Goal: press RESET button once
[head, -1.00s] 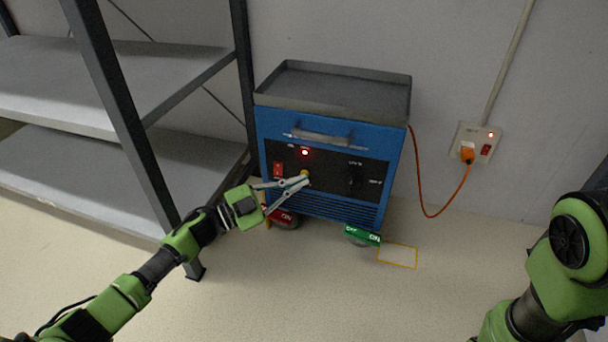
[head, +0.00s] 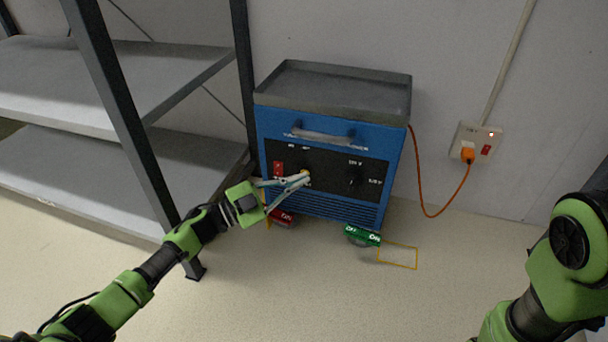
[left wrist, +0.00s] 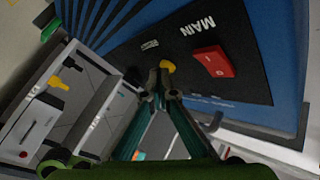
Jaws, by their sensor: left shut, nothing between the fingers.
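A blue cart (head: 330,140) stands against the wall with a black control panel on its front. A small yellow button (head: 306,172) sits on the panel; it also shows in the left wrist view (left wrist: 167,66). The small label beside it is too blurred to read. My left gripper (head: 305,179) is shut and empty, with its fingertips at the yellow button, touching it or very close; the fingertips partly hide it. A red rocker switch (left wrist: 214,62) marked MAIN is beside the button. My right gripper is out of view; only my right arm shows.
A grey shelf rack (head: 110,100) stands left of the cart, its post close to my left arm. An orange cord (head: 424,210) runs to a wall socket (head: 475,142). Red (head: 283,217) and green (head: 362,236) caster pedals are at the cart's base.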

